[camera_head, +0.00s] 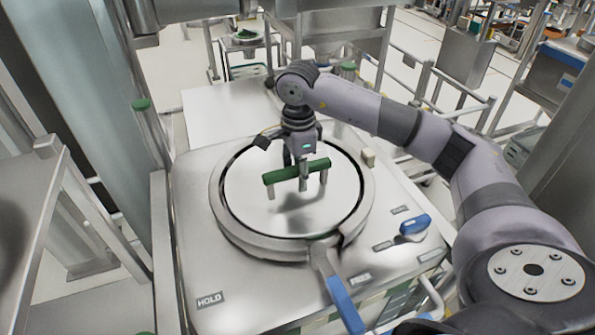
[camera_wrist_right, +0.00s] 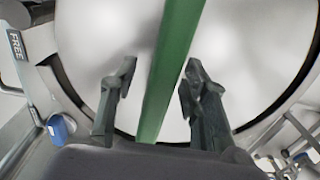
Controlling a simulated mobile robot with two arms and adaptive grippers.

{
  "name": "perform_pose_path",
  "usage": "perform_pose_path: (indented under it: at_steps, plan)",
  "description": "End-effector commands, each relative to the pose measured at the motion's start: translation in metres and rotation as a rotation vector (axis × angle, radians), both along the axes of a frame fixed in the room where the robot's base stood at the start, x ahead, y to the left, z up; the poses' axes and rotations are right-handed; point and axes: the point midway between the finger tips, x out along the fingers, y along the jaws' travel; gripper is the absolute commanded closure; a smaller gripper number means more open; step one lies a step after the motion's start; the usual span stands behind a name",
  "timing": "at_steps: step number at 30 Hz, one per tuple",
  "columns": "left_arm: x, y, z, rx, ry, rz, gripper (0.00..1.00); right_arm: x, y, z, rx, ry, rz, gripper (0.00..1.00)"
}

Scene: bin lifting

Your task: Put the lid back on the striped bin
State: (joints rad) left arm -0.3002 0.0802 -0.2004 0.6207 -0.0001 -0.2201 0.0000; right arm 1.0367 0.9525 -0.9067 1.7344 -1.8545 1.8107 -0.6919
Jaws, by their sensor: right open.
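The round steel lid (camera_head: 248,195) lies flat within the ring (camera_head: 232,232) on top of the bin (camera_head: 190,250), whose front shows partly striped panels at the bottom. A green bar handle (camera_head: 278,175) stands on posts across the lid. My right gripper (camera_head: 302,175) is over the handle. In the right wrist view my right gripper (camera_wrist_right: 162,70) is open, with one finger on each side of the green handle (camera_wrist_right: 172,60). Gaps show between the fingers and the bar. My left gripper is not in view.
A blue-handled lever (camera_head: 343,305) sticks out from the ring toward the front, near HOLD and FREE labels. A blue knob (camera_head: 415,224) is at the right of the top. Metal posts and frames stand left and behind.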

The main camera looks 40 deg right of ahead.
Motion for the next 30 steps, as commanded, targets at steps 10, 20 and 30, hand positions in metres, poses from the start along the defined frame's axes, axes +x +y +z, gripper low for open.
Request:
perform_pose_path:
  at_steps: [10, 20, 30]
  plan:
    - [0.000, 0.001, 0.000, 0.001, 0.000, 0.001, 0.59, 0.000, 0.000, 0.021, 0.000, 0.000, 0.001, 0.58]
    - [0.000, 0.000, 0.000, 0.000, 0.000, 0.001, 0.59, 0.000, 0.001, 0.095, 0.001, -0.002, 0.002, 0.58]
    - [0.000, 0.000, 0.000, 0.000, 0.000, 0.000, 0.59, -0.001, 0.000, 0.119, 0.000, 0.001, -0.001, 0.58]
